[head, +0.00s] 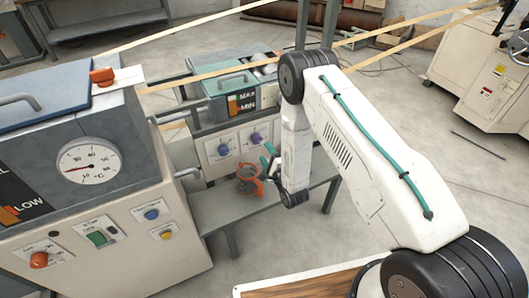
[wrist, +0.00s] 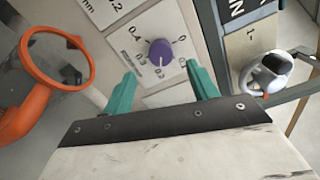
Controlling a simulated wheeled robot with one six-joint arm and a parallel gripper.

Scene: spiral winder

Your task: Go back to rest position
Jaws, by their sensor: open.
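My gripper (wrist: 162,90) has two teal fingers, spread apart with nothing between them. In the wrist view the fingers point at a panel, with a purple knob (wrist: 160,52) just beyond and between them. I cannot tell how close the fingertips are to the knob. In the head view my gripper (head: 269,156) is in front of the smaller machine's front panel, partly hidden by my arm. The purple knob (head: 256,138) shows there beside a blue knob (head: 223,149). My white arm reaches in from the lower right and bends down at the elbow.
An orange ring-shaped object (wrist: 62,58) is close on the left in the wrist view. The grey bench (head: 222,211) lies below my gripper. A large machine with a dial (head: 89,162) stands left. Tan strips (head: 210,75) cross behind my arm.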

